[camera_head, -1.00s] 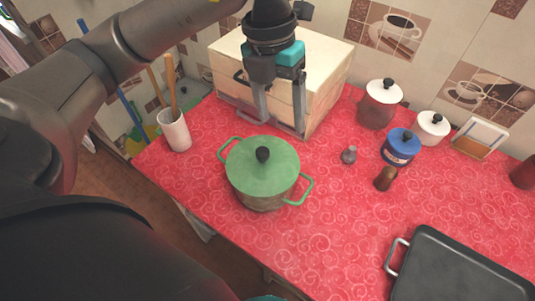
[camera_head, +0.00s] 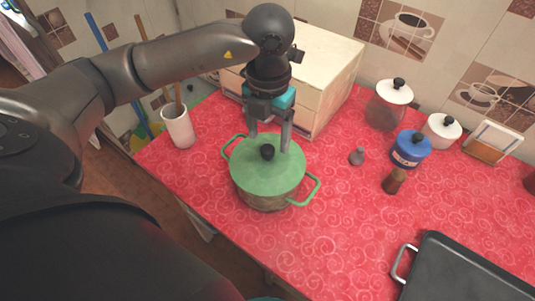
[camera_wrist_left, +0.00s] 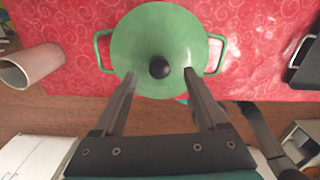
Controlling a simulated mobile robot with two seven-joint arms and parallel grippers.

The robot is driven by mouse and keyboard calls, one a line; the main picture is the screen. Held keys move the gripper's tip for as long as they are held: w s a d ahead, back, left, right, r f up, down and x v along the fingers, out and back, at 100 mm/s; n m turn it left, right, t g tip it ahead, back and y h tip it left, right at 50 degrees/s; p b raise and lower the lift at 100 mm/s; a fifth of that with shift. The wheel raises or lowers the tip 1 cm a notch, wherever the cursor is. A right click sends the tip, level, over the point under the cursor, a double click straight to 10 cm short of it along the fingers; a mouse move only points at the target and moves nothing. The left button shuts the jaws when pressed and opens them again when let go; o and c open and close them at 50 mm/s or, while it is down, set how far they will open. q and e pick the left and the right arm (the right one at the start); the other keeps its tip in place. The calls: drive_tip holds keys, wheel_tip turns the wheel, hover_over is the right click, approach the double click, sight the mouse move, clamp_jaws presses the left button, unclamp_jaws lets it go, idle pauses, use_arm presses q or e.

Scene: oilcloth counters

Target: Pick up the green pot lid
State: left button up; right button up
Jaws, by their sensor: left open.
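The green pot lid (camera_head: 262,178) with a round black knob (camera_head: 267,152) sits on the green pot (camera_head: 263,200) on the red counter. The pot has a green loop handle on each side. My left gripper (camera_head: 268,143) is open and empty, above the lid near its back edge. In the left wrist view the lid (camera_wrist_left: 152,35) lies beyond my left gripper (camera_wrist_left: 159,82), and the knob (camera_wrist_left: 160,67) shows between the two fingertips. Whether the fingers touch the lid cannot be told.
A wooden drawer box (camera_head: 325,75) stands behind my left gripper. A white utensil cup (camera_head: 179,128) is left of the pot. Several jars, including a blue one (camera_head: 409,148), stand to the right. A black tray (camera_head: 465,270) lies front right.

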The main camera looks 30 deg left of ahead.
sight(268, 148)
use_arm(q)
wheel_tip(268, 148, down, 4)
drive_tip(key=shift+f+b, duration=0.25)
drive_tip(key=shift+b, duration=0.15)
clamp_jaws()
idle(0.3)
